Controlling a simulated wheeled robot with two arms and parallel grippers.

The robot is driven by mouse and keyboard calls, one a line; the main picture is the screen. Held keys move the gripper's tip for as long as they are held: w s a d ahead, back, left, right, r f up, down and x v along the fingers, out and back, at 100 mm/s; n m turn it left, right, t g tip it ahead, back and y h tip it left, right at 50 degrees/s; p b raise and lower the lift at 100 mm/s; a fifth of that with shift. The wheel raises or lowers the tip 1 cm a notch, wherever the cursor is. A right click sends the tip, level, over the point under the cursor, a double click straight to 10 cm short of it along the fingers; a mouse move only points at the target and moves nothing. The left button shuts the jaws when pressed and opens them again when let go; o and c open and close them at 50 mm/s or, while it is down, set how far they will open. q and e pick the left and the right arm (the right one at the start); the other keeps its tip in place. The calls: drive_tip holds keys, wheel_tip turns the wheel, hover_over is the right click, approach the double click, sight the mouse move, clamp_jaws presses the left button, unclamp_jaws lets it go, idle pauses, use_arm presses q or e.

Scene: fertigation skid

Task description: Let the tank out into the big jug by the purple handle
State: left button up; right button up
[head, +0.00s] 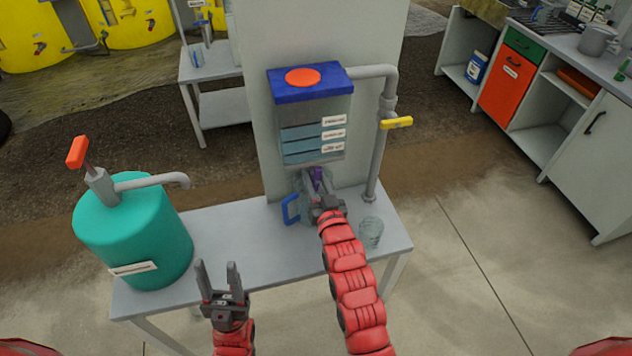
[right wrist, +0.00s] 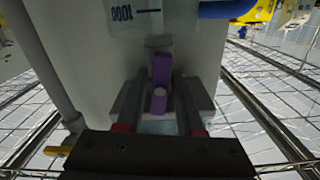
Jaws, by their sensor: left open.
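The tank (head: 300,140) with clear walls, a blue lid and an orange cap is on the pale panel. Its purple handle (head: 318,178) is low at the front. The big jug (head: 307,212), clear with a blue handle (head: 291,209), stands on the bench below, partly hidden by my right gripper (head: 326,200). In the right wrist view, turned upside down, the purple handle (right wrist: 161,78) is between the spread fingers of the right gripper (right wrist: 163,105). The jug's marked wall (right wrist: 122,15) shows beyond. My left gripper (head: 217,275) is open and empty at the bench's front edge.
A yellow valve handle (head: 396,123) is on the grey pipe (head: 385,100) at the right. A small clear glass (head: 371,232) stands right of my right gripper. A teal pump drum (head: 135,240) stands at the left. The bench (head: 235,225) is clear between drum and jug.

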drive_tip(key=shift+o, duration=1.4)
drive_tip(key=v, duration=0.7)
drive_tip(key=shift+r, duration=0.1)
